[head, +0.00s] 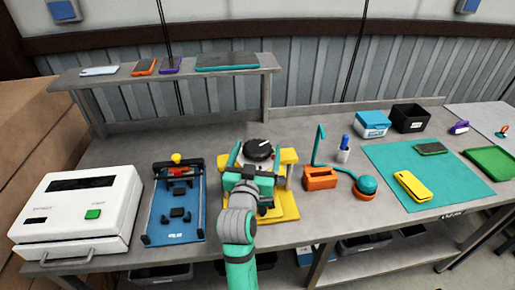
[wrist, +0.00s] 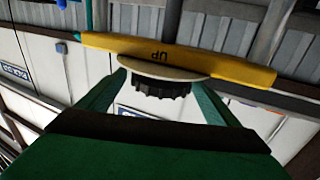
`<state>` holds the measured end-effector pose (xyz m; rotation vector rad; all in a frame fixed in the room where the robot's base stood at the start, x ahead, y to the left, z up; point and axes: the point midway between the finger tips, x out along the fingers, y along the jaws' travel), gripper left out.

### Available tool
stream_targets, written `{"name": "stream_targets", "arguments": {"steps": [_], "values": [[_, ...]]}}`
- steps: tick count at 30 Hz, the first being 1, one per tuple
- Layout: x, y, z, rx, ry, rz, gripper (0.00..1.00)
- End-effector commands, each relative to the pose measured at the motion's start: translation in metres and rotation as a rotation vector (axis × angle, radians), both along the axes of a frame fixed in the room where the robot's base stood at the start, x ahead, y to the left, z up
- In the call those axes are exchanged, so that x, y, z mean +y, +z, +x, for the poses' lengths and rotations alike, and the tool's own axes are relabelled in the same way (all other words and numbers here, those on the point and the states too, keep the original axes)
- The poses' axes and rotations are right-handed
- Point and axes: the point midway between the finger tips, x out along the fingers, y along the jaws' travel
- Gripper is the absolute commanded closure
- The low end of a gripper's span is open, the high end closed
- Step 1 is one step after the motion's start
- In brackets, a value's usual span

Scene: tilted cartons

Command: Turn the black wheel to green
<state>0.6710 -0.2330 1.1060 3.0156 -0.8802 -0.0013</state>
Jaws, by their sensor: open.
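The black wheel (head: 258,149) sits on top of the yellow fixture (head: 288,157) in the middle of the bench, with a small white mark on its top. My gripper (head: 250,165) is at the fixture, in front of the wheel. In the wrist view its green fingers (wrist: 158,82) are open, one on each side of the wheel, with gaps visible. I cannot make out a green mark on the plate.
A blue tray fixture (head: 176,213) and a white machine (head: 79,207) stand to the left. An orange block (head: 320,178) and a teal knob (head: 367,185) stand close on the right. A raised shelf (head: 180,75) holding phones is behind.

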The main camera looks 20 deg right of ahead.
Motion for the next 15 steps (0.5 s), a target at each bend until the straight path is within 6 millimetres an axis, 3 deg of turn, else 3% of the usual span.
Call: {"name": "stream_targets", "arguments": {"steps": [6,14,15], "values": [[-0.0061,0.0001,0.0118,-0.001,0.002,0.001,0.15],[-0.0059,0.0,0.0126,0.0,0.003,0.0,0.15],[-0.0056,0.0,0.0127,0.0,0.004,0.0,0.22]]}}
